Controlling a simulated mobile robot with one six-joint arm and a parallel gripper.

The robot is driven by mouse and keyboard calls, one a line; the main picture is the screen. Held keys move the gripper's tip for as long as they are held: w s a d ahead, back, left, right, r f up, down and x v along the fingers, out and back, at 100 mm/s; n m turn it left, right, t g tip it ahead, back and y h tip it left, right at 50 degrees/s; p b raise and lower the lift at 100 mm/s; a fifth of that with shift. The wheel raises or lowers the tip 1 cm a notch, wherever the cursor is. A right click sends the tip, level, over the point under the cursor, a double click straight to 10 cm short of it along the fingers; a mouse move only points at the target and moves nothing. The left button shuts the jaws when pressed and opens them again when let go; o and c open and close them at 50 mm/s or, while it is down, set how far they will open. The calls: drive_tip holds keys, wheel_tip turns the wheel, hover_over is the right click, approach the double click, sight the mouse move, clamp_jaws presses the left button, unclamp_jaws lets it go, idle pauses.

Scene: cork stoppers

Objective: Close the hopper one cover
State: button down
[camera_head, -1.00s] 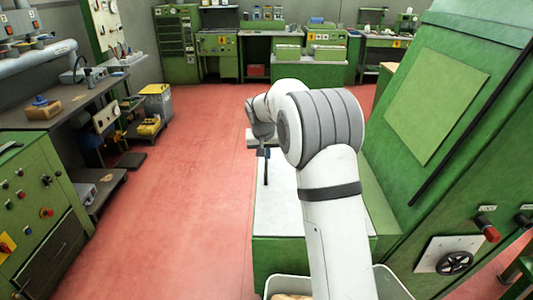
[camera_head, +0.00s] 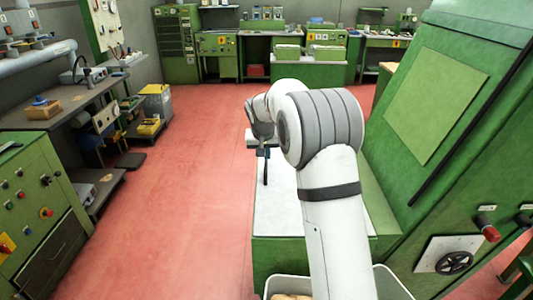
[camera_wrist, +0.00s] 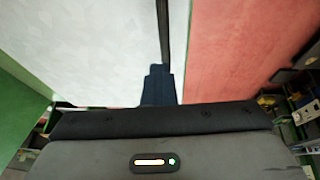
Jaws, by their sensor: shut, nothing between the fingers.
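My gripper (camera_head: 265,170) is shut and empty, reaching out over a white flat top (camera_head: 280,215) on a green cabinet. In the wrist view the dark, slim fingers (camera_wrist: 163,35) lie together in front of the white top (camera_wrist: 85,45), close to its edge with the red floor. I cannot tell whether the fingers touch the top. No part is clearly marked as the hopper one cover. A big green machine (camera_head: 415,185) with a sloped face and a lighter green panel (camera_head: 437,105) stands to the right of my arm.
A light bin (camera_head: 278,285) with brownish contents stands at the bottom, partly behind my arm. A handwheel (camera_head: 455,263) and a red-ended handle (camera_head: 488,231) are on the machine. Workbenches line the left and back. The red floor (camera_head: 185,190) on the left is clear.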

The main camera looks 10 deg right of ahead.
drive_tip(key=c, duration=2.2)
unclamp_jaws()
drive_tip(key=c, duration=1.5)
unclamp_jaws()
drive_tip(key=v, duration=0.7)
drive_tip(key=shift+s+r+b, duration=0.15)
drive_tip(key=shift+r+b, duration=0.2)
drive_tip(key=shift+b, duration=0.05)
drive_tip(key=s+f, duration=0.1)
drive_tip(key=s, duration=1.2)
drive_tip(key=s+d+f+n+g+y, duration=0.1)
drive_tip(key=s, duration=1.2)
drive_tip(key=s+f+n, duration=0.1)
drive_tip(key=s+f, duration=0.1)
drive_tip(key=s, duration=1.1)
drive_tip(key=shift+s+d+f+y, duration=0.1)
drive_tip(key=shift+s+d+y, duration=0.05)
drive_tip(key=shift+d+y, duration=0.25)
